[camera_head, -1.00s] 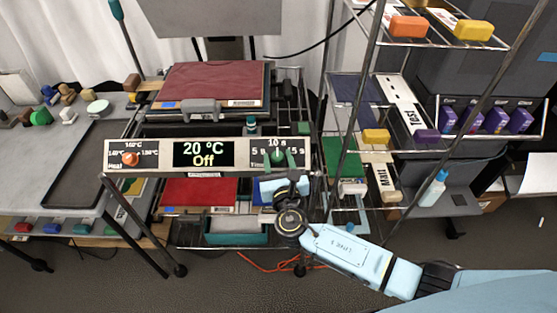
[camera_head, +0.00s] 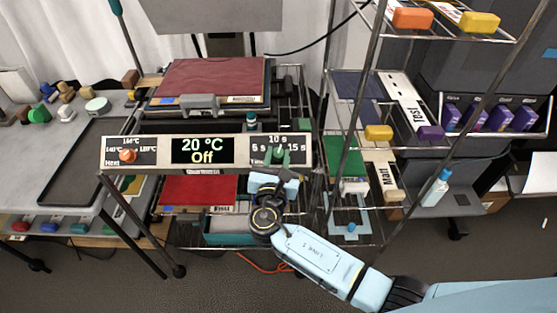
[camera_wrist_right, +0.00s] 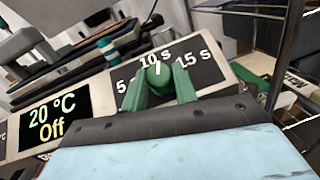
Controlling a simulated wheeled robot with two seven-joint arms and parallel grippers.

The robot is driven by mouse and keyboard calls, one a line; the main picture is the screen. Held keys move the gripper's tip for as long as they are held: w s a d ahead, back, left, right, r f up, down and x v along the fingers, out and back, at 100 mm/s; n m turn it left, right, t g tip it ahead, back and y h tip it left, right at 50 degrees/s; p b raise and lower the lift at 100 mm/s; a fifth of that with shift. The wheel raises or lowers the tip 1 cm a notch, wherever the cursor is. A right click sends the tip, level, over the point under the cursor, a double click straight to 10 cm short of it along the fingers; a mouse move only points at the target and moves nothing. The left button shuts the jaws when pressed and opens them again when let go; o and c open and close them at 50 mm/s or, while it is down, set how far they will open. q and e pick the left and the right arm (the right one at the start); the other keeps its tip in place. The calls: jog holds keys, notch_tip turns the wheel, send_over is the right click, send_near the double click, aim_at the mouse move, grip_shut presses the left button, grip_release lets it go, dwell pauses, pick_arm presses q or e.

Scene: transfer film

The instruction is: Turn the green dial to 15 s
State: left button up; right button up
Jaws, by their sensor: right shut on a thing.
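The green dial (camera_wrist_right: 159,77) sits on the right of the control panel, between the labels 5 s, 10 s and 15 s. Its white pointer mark is near 10 s in the right wrist view. My right gripper (camera_wrist_right: 160,88) has its green fingers on both sides of the dial, shut on it. In the head view the right gripper (camera_head: 278,160) reaches up to the panel from below and partly covers the dial. The display (camera_head: 202,150) reads 20 °C and Off. My left gripper is not in view.
An orange heat knob (camera_head: 127,156) is at the panel's left end. A red press plate (camera_head: 212,78) lies above the panel. A wire rack (camera_head: 385,150) with blocks stands close on the right. A grey table (camera_head: 60,170) is on the left.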

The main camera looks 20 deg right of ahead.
jog(key=m+g+h, duration=0.1)
jog(key=m+g+h+b, duration=0.1)
jog(key=m, duration=0.1)
jog(key=m+h, duration=0.1)
jog(key=shift+w+a+m+g, duration=0.1)
jog(key=shift+a+m+g, duration=0.2)
jog(key=shift+m+g, duration=0.1)
jog(key=shift+m+g+h+b, duration=0.7)
jog(key=shift+m+g+h, duration=0.45)
jog(key=shift+m, duration=0.45)
jog(key=shift+r, duration=0.1)
jog(key=o, duration=1)
jog(key=shift+c, duration=0.2)
jog(key=v, duration=1.2)
jog(key=shift+w+a, duration=0.1)
jog(key=shift+w, duration=0.05)
